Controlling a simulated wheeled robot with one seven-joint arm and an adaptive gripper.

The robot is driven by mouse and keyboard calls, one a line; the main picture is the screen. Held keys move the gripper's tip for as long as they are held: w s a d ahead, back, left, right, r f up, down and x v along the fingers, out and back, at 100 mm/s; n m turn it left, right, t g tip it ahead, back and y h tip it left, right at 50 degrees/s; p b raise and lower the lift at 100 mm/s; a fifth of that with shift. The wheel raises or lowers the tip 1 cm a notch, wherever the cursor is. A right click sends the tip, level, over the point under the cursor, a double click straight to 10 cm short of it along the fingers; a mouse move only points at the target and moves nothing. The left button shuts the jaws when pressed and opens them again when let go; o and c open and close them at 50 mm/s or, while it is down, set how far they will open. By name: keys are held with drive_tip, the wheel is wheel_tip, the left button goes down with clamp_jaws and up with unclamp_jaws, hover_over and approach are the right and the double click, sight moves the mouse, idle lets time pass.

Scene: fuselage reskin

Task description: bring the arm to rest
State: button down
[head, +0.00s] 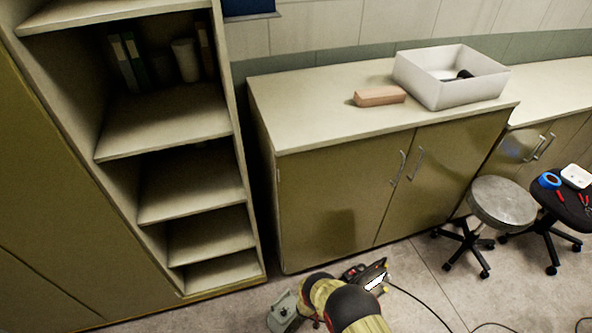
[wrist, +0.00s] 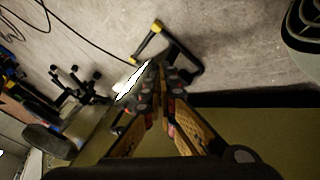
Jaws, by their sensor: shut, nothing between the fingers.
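My gripper (wrist: 160,82) shows in the wrist view with its two fingers together and nothing between them. It points down towards the floor and cabinet front. In the head view my yellow and black arm reaches in from the bottom edge, low in front of the cabinet (head: 330,205), and largely hides the gripper. Just past the fingertips in the wrist view is a bright white lamp-like thing (wrist: 128,82) with a black and yellow frame. It also stands on the floor beside my arm in the head view (head: 376,284). I cannot tell whether the fingers touch it.
A grey-green canister (head: 283,311) stands left of my arm. A cable (head: 425,305) crosses the floor. Two wheeled stools (head: 503,205) stand at the right. The counter holds a pinkish block (head: 380,96) and a white bin (head: 445,90). Open shelves (head: 190,190) rise at the left.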

drive_tip(key=s+d+r+n+g+h, duration=0.1)
drive_tip(key=s+d+r+n+g, duration=0.15)
drive_tip(key=s, duration=0.25)
drive_tip(key=s+d+r+n+g+h, duration=0.1)
drive_tip(key=s+d+n, duration=0.1)
drive_tip(key=s+n, duration=0.3)
drive_tip(key=w+a+r+g+y+b, duration=0.1)
drive_tip(key=a+r, duration=0.1)
drive_tip(key=r, duration=1.3)
drive_tip(key=w+a+r+g+y+b, duration=0.1)
drive_tip(key=w+a+r+g+y, duration=0.1)
drive_tip(key=r, duration=1.3)
drive_tip(key=w+a+r+g+y+b, duration=0.1)
drive_tip(key=a+r, duration=0.1)
drive_tip(key=r, duration=1.2)
drive_tip(key=s+r+m+t+y+b, duration=0.1)
drive_tip(key=s+r+t, duration=0.2)
drive_tip(key=r, duration=0.9)
drive_tip(key=s+d+r+m+t+y+b, duration=0.1)
drive_tip(key=s+r+m+t+y+b, duration=0.1)
drive_tip(key=s+r, duration=0.6)
drive_tip(key=s+d+r+m+t+y+b, duration=0.1)
drive_tip(key=s+r+t, duration=0.3)
drive_tip(key=r, duration=1.2)
drive_tip(key=shift+s+r+y+b, duration=0.35)
drive_tip(key=shift+s+y+b, duration=0.05)
drive_tip(key=shift+s+b, duration=0.4)
